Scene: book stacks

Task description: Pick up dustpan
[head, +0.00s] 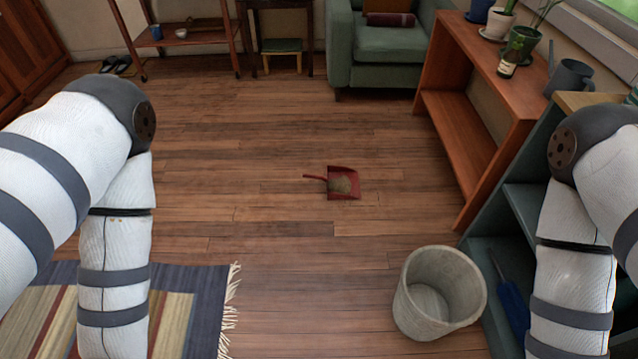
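A red dustpan (354,191) lies on the wooden floor near the middle of the head view. My two arms come in at the left and right sides and bend downward. Both grippers are below the bottom edge of the picture. Nothing of mine touches the dustpan.
A grey round bin (437,292) stands in front right of the dustpan. A striped fringed rug (190,310) lies at front left. A wooden shelf (470,140) and a teal shelf (525,212) line the right. A green armchair (385,45) stands behind. Floor around the dustpan is clear.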

